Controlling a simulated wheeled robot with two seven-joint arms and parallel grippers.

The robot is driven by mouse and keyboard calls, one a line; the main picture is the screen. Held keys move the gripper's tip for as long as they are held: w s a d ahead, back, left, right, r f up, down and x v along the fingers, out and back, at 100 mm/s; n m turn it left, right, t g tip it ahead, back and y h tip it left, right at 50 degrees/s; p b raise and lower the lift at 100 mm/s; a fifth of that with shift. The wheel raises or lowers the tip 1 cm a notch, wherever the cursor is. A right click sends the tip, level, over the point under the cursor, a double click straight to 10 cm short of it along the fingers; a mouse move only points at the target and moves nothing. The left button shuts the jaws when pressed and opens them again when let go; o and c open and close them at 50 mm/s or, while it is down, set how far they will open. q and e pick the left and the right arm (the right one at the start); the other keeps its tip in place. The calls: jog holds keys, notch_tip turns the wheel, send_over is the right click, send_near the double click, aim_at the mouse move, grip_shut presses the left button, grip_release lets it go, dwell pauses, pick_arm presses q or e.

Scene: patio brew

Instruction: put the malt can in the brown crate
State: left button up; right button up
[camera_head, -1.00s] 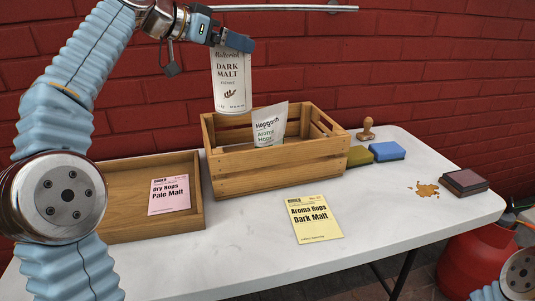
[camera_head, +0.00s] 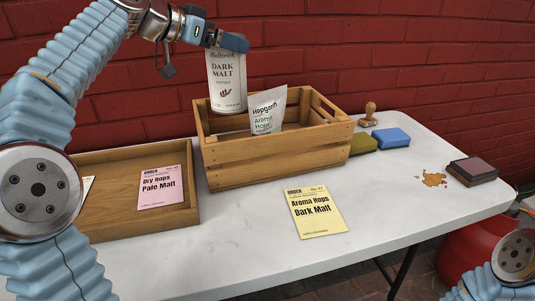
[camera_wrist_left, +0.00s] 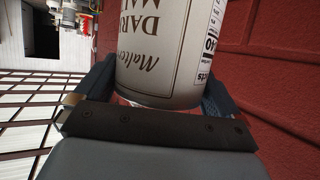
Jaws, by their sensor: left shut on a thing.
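The malt can (camera_head: 226,82) is white with "Dark Malt" on its label. My left gripper (camera_head: 229,42) is shut on its upper part and holds it upright, with its lower end at the rim level of the brown crate (camera_head: 275,162), over the crate's left part. In the left wrist view the can (camera_wrist_left: 165,60) sits between the fingers of the gripper (camera_wrist_left: 150,95). Whether the can's base touches anything is hard to tell. A white hops pouch (camera_head: 267,111) stands in the crate right of the can. My right gripper is out of view; only part of that arm shows at lower right.
A low wooden tray (camera_head: 120,215) with a pink order card (camera_head: 161,188) stands left of the crate. A yellow order card (camera_head: 315,211) lies in front. Sponges (camera_head: 391,138), a wooden stamp (camera_head: 370,115), an ink pad (camera_head: 473,171) and a brown spill (camera_head: 433,179) are at right. A brick wall is behind.

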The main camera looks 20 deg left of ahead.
aim_at(224, 93)
pick_arm(q)
jog(key=shift+s+f+b, duration=0.1)
jog(key=shift+f+b, duration=0.45)
jog(key=shift+f, duration=0.4)
notch_tip(224, 93, down, 5)
jog(key=shift+r+b, duration=0.15)
jog(key=shift+b, duration=0.6)
jog(key=shift+f+b, duration=0.5)
jog(key=shift+f, duration=1.95)
jog(key=o, duration=1.7)
jog(key=shift+f, duration=0.25)
jog(key=shift+c, duration=0.2)
jog(key=shift+r, duration=0.15)
jog(key=shift+s+a, duration=0.2)
jog(key=shift+s, duration=0.05)
jog(key=b+v, duration=0.1)
jog(key=v, duration=1)
jog(key=shift+s, duration=0.2)
